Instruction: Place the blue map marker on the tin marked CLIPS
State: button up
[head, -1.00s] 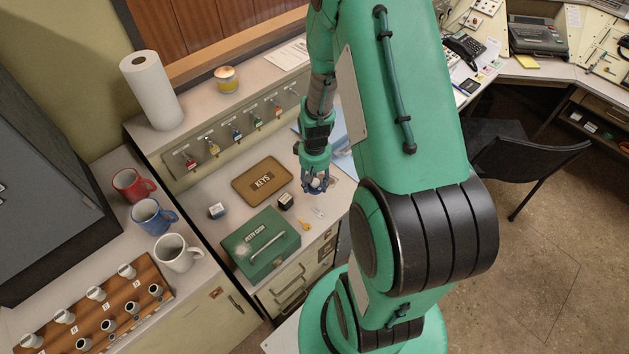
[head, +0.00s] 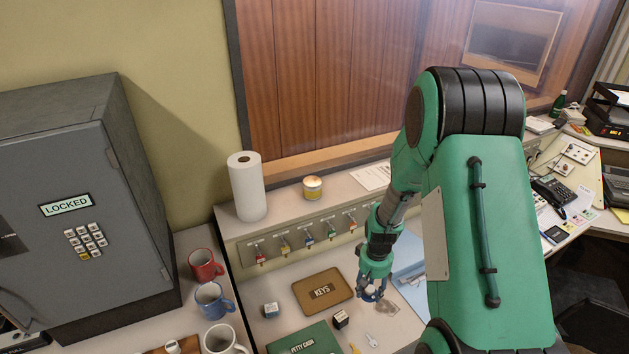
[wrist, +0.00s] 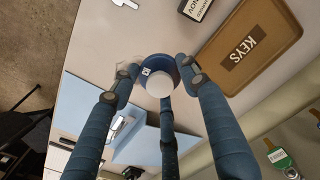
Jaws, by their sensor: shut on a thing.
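The blue map marker (wrist: 159,63) is a round blue piece with a white knob and a small white label. My gripper (wrist: 158,82) is shut on it, with fingers around its sides; the gripper also shows in the head view (head: 372,291), just right of the KEYS tray and low over the counter. I cannot tell whether the marker touches the counter. A small tin (head: 313,188) with a yellowish band stands on the raised ledge behind, above the key hooks. Its lettering is too small to read, and nothing visible rests on its top.
A brown KEYS tray (head: 323,291), a green petty cash box (head: 301,339) and small stamp boxes lie on the counter. A paper roll (head: 247,187) stands left of the tin. Keys hang on the ledge's front. Blue folders (head: 408,262) lie to the right.

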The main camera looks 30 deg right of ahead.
jog(key=w+a+r+m+p, duration=0.1)
jog(key=w+a+r+p, duration=0.2)
jog(key=w+r+p, duration=0.5)
jog(key=w+a+r+p, duration=0.3)
jog(key=w+r+p, duration=0.5)
jog(key=w+r, duration=0.8)
notch_tip(320, 180, up, 4)
jog(key=shift+f+m, duration=0.15)
jog(key=shift+m, duration=0.25)
jog(key=shift+w, duration=0.15)
jog(key=p, duration=0.3)
send_over(312, 181)
jog(key=shift+w+d+f, duration=0.1)
jog(key=shift+d+f, duration=0.05)
jog(key=shift+f, duration=0.6)
jog(key=shift+f+p, duration=0.6)
jog(key=shift+f, duration=1.15)
jog(key=shift+f, duration=0.1)
